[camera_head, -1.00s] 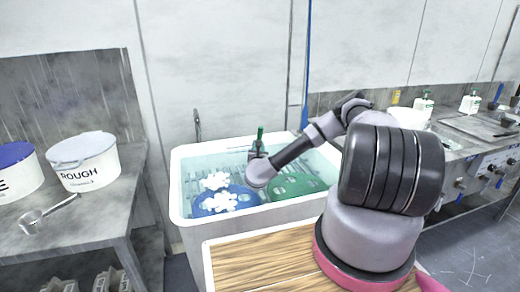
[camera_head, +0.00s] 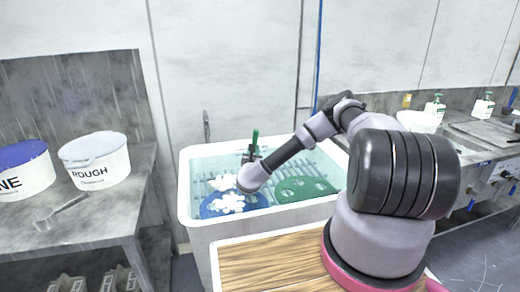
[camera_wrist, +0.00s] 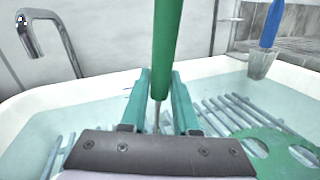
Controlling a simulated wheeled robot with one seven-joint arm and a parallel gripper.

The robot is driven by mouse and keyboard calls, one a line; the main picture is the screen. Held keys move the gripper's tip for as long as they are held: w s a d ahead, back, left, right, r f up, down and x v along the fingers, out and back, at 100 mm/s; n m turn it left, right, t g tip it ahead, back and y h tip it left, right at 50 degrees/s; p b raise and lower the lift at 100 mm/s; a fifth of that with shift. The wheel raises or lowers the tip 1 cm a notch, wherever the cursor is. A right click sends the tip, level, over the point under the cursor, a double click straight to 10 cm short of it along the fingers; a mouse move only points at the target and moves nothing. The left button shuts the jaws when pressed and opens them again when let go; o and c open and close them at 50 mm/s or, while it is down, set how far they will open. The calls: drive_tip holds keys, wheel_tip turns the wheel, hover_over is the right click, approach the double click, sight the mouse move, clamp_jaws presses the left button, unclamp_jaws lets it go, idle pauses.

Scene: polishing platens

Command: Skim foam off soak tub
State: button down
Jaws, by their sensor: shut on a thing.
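The white soak tub (camera_head: 187,212) holds clear water. White foam lies in two clumps, one at the back (camera_head: 221,183) and one nearer (camera_head: 229,203), over a blue perforated disc (camera_head: 212,209). A green perforated disc (camera_head: 306,189) lies right of it and shows in the wrist view (camera_wrist: 262,146). My gripper (camera_head: 250,157) is over the tub, behind and right of the foam. Its teal fingers (camera_wrist: 160,100) are shut on a green-handled tool (camera_wrist: 166,50), held upright. A thin metal shaft runs down from the handle; the tool's lower end is hidden.
A metal rack (camera_wrist: 218,113) lies in the tub. A tap (camera_head: 207,127) stands behind it. A wooden board (camera_head: 265,262) is in front. The left bench holds a ROUGH bucket (camera_head: 96,165), a blue-topped bucket (camera_head: 25,170) and a ladle (camera_head: 60,212). A bench with bottles (camera_head: 435,107) stands right.

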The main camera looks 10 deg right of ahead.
drive_tip(key=a, duration=1.2)
drive_tip(key=shift+s, duration=0.25)
drive_tip(key=shift+a, duration=0.15)
drive_tip(key=s, duration=1.4)
drive_tip(key=shift+d, duration=0.3)
drive_tip(key=shift+r, duration=0.1)
